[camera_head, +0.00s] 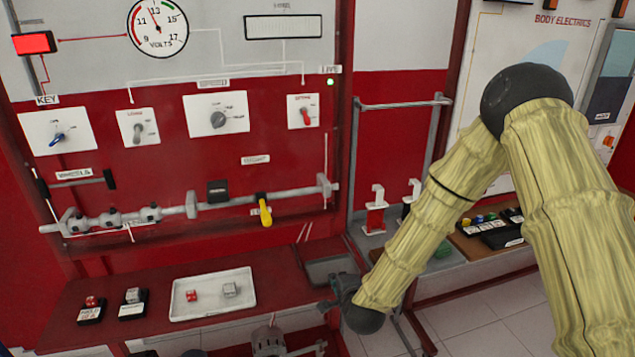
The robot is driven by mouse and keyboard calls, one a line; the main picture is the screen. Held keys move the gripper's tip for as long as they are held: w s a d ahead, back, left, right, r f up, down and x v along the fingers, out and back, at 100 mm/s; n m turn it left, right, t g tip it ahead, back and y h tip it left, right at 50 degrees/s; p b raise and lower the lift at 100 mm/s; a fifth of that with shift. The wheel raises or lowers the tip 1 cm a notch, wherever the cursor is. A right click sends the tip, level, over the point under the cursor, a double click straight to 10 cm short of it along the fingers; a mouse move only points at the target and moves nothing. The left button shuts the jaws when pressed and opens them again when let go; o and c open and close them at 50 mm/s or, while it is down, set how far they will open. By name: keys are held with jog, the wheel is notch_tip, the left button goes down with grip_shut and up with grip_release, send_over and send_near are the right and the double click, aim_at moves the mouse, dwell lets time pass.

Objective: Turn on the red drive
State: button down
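A red-handled switch (306,117) sits on a small white plate at the upper right of the red panel (270,140); I cannot read its label clearly. A green lamp (330,82) glows just above and right of it, by a label that seems to read LIVE. My gripper (328,305) is low in the picture, beside the right end of the red shelf, well below and apart from the switch. Its fingers are small, dark and partly hidden by my arm, so I cannot tell whether they are open.
Other controls are a blue key switch (57,138), a grey lever switch (138,131), a grey dial (218,119) and a yellow lever (265,210) on a grey shaft. The red shelf (250,270) bears a white tray (213,310) with two small blocks. A rail (405,104) stands at right.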

aim_at(306, 118)
jog(key=w+a+r+m+t+h, duration=0.1)
jog(key=w+r+m+t, duration=0.2)
jog(key=r, duration=1.2)
jog(key=w+a+r+m+t+p, duration=0.1)
jog(key=w+r+m, duration=0.7)
jog(key=r, duration=0.8)
jog(key=w+a+t, duration=0.1)
jog(key=w+t, duration=0.1)
jog(key=shift+t+h, duration=0.4)
jog(key=shift+w, duration=0.15)
jog(key=w+p, duration=0.1)
jog(key=w, duration=0.2)
jog(key=w+p, duration=0.1)
jog(key=w, duration=0.2)
jog(key=w+p, duration=0.2)
jog(key=w, duration=0.2)
jog(key=shift+a+r, duration=0.1)
jog(key=shift+r, duration=0.3)
jog(key=shift+s+a+r+p, duration=0.45)
jog(key=shift+a+r+p, duration=0.1)
jog(key=shift+a+r, duration=0.1)
jog(key=shift+s+a+r+p, duration=0.4)
jog(key=shift+a+r+p, duration=0.1)
jog(key=shift+r, duration=0.1)
jog(key=shift+d+r, duration=0.1)
jog(key=shift+r, duration=0.05)
